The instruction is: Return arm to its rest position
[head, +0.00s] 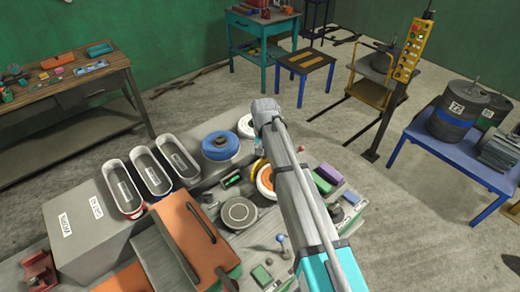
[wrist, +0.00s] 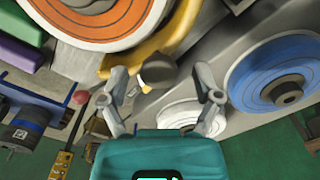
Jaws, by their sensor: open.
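My arm (head: 300,185) reaches up from the lower right of the head view and stretches over the cluttered workbench, bending at its grey elbow. My gripper (wrist: 158,78) shows in the wrist view with its two grey fingers spread apart. A dark rounded knob (wrist: 157,70) appears between the fingertips, and I cannot tell how far beyond them it is. Nothing is visibly held. In the head view the fingers are mostly hidden behind the arm.
The bench holds a blue disc (head: 220,145), an orange-and-white disc (head: 266,180), a grey round disc (head: 239,213), a purple block (head: 322,182) and a green block (head: 329,173). Oval tins (head: 123,188) stand on a grey box at left. A blue table (head: 455,170) stands right; open floor lies between.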

